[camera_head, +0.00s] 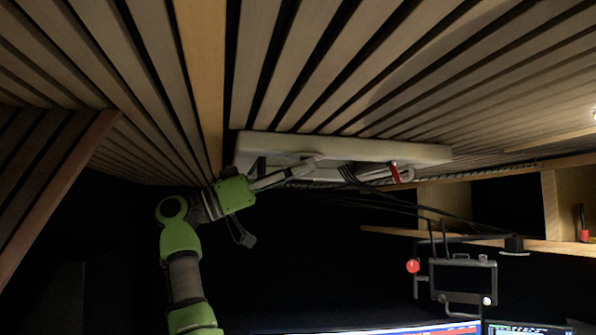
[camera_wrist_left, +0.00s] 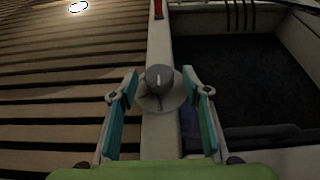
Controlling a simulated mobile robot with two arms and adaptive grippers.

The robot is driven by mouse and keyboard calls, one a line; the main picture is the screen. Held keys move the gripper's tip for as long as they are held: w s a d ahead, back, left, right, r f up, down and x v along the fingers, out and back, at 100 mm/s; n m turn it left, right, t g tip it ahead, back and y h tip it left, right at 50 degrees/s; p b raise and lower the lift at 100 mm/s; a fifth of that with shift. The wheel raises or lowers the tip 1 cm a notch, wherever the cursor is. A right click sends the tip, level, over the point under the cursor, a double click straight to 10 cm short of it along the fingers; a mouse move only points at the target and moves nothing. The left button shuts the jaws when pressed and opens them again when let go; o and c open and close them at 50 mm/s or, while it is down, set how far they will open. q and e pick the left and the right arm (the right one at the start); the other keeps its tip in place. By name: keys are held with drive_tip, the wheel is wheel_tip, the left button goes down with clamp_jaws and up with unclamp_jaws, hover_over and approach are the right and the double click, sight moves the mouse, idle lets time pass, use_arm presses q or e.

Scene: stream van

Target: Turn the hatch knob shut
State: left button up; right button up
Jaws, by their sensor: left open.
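The hatch (camera_head: 420,153) is a white frame set in the slatted ceiling in the head view. Its pale rim (camera_wrist_left: 159,130) runs up the middle of the left wrist view. The hatch knob (camera_wrist_left: 159,76) is dark grey with a short white mark, upright in the picture, on a paler round base. My left gripper (camera_wrist_left: 159,88) is open, with one finger on each side of the knob; whether they touch it I cannot tell. In the head view my left gripper (camera_head: 287,174) is up at the hatch's near left part, where the knob is not clearly visible. My right gripper is not in view.
A red part (camera_head: 394,172) sits at the hatch's right side. Dark cables (camera_head: 390,205) hang from there. A shelf (camera_head: 545,246), a framed device (camera_head: 463,278) with a red ball (camera_head: 413,266), and lit screens (camera_head: 400,330) are at lower right. Wooden slats surround the hatch.

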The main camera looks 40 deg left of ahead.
use_arm(q)
drive_tip(key=v, duration=1.2)
